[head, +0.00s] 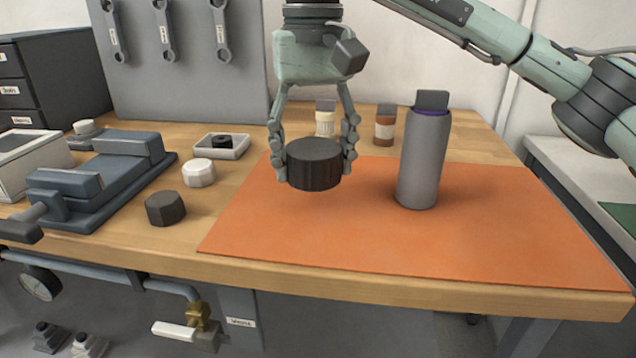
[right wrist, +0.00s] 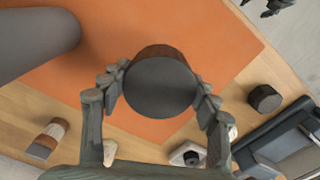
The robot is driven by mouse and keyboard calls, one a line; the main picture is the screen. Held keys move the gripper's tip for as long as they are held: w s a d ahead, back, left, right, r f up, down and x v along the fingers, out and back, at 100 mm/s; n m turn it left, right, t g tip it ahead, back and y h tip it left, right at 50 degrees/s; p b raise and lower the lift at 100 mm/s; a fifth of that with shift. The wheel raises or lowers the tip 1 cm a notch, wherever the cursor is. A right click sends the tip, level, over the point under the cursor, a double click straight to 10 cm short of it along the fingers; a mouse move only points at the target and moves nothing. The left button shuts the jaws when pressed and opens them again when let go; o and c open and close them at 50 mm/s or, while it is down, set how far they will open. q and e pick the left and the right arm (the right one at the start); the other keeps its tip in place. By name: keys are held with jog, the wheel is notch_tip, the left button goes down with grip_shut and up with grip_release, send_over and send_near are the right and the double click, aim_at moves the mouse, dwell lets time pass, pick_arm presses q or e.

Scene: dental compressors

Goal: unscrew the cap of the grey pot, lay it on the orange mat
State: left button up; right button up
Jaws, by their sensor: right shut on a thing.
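My right gripper (head: 318,160) is shut on a dark ribbed round cap (head: 314,170), one finger on each side. It holds the cap level above the left part of the orange mat (head: 480,240); the cap also shows in the right wrist view (right wrist: 160,86). The grey pot (head: 420,160) stands upright on the mat, to the right of the gripper and apart from it. A purple ring shows at its top. A dark grey block shows above that ring; whether it is on or behind the pot I cannot tell. Part of my left gripper (right wrist: 270,6) shows at the right wrist view's top edge.
A dark cap (head: 165,208) and a white cap (head: 199,173) lie left of the mat. Cream (head: 325,122) and brown (head: 385,125) bottles stand behind. The mat's front is clear.

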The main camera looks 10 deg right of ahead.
aim_at(316, 206)
jog(key=shift+w+d+f, duration=0.1)
jog(key=shift+d+f, duration=0.1)
jog(key=shift+f, duration=0.3)
notch_tip(316, 206, down, 3)
jog(key=shift+f, duration=0.1)
pick_arm(q)
jog(key=shift+f, duration=0.1)
pick_arm(e)
jog(key=shift+f, duration=0.2)
jog(key=o, duration=1.3)
pick_arm(q)
jog(key=shift+r, duration=0.4)
pick_arm(e)
jog(key=shift+r, duration=0.1)
